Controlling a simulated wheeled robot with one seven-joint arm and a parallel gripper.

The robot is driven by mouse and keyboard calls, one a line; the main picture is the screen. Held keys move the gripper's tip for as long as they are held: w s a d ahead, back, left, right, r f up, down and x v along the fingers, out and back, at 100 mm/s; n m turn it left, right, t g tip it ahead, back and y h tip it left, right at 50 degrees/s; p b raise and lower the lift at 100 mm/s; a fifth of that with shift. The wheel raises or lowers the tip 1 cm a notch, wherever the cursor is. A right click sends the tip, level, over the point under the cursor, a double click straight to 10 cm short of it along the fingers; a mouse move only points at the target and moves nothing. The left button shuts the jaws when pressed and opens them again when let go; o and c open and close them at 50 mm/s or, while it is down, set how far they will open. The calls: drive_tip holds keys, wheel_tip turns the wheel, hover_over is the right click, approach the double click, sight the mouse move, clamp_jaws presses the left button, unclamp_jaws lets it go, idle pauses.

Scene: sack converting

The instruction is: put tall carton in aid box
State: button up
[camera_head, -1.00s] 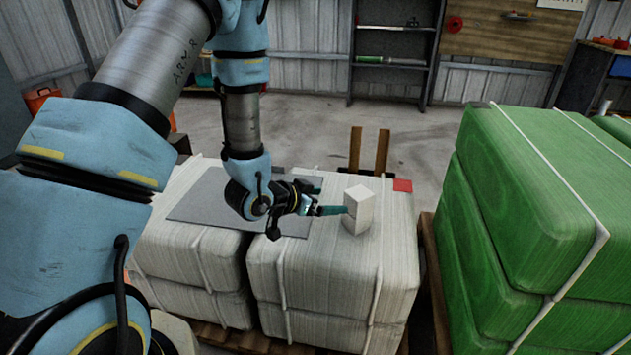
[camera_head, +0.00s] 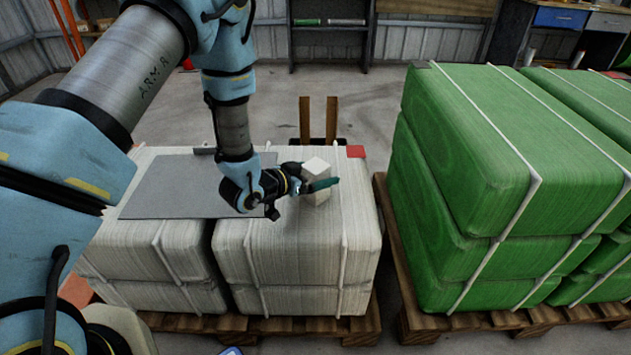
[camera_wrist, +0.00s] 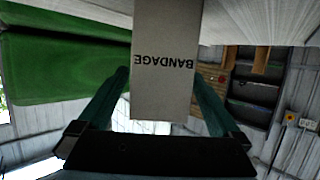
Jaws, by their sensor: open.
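In the wrist view the carton (camera_wrist: 166,85) shows the upside-down word BANDAGE. My gripper (camera_wrist: 161,80) is open, with one teal finger on each side of the carton. Small gaps seem to remain, but contact is hard to tell. In the head view a teal finger of my gripper (camera_head: 318,182) crosses the carton's near side. I cannot make out the aid box.
A grey sheet (camera_head: 165,190) lies on the white sacks (camera_head: 345,235), left of the carton. Green sacks (camera_head: 470,170) stand on a pallet to the right, across a gap. A blue-edged thing (camera_head: 231,351) is cut off at the bottom edge.

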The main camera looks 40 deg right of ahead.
drive_tip(key=shift+x, duration=1.3)
drive_tip(key=c, duration=1.5)
wheel_tip(320, 180, up, 10)
drive_tip(key=shift+a+f, duration=0.1)
drive_tip(key=shift+a, duration=0.05)
